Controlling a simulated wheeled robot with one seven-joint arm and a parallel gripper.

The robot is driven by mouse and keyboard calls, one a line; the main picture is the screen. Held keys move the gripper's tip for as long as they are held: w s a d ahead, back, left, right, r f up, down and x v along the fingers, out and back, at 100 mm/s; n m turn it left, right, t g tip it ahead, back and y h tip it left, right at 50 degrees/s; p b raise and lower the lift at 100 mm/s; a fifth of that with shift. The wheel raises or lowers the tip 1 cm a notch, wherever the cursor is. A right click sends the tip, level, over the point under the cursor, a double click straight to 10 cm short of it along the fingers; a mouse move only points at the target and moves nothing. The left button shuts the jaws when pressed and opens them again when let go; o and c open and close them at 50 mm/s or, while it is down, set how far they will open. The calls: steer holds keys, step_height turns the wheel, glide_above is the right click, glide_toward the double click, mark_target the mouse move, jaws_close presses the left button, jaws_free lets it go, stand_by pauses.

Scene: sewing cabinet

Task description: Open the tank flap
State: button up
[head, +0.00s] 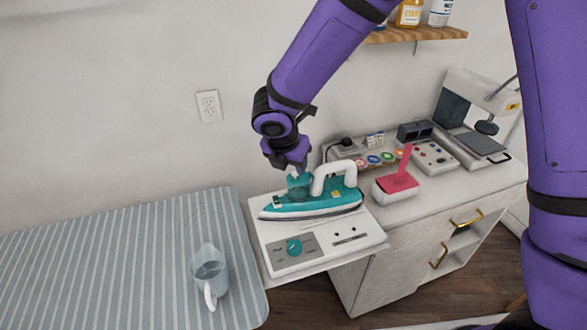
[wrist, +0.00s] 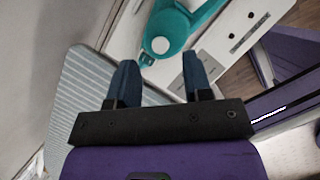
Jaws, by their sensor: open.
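The teal iron (head: 315,205) with a white handle (head: 336,176) rests flat on a white panel, its pointed end to the left. A raised teal tank part (head: 300,187) stands at its left half, and it also shows in the wrist view (wrist: 172,27). A small white disc (wrist: 161,45) sits on it; I cannot tell whether this is the flap or whether the flap is shut. My gripper (head: 294,171) is just above the tank part and partly hides it. In the wrist view its two dark blue fingers (wrist: 159,63) are apart, with nothing held between them.
A striped ironing surface (head: 120,240) with a clear jug (head: 209,270) lies to the left. The panel (head: 355,225) has a teal knob (head: 294,247). A red-topped box (head: 397,184) stands close right of the iron. A wall shelf (head: 415,34) is above.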

mark_target(295, 172)
steer(key=shift+x, duration=1.6)
jaws_close()
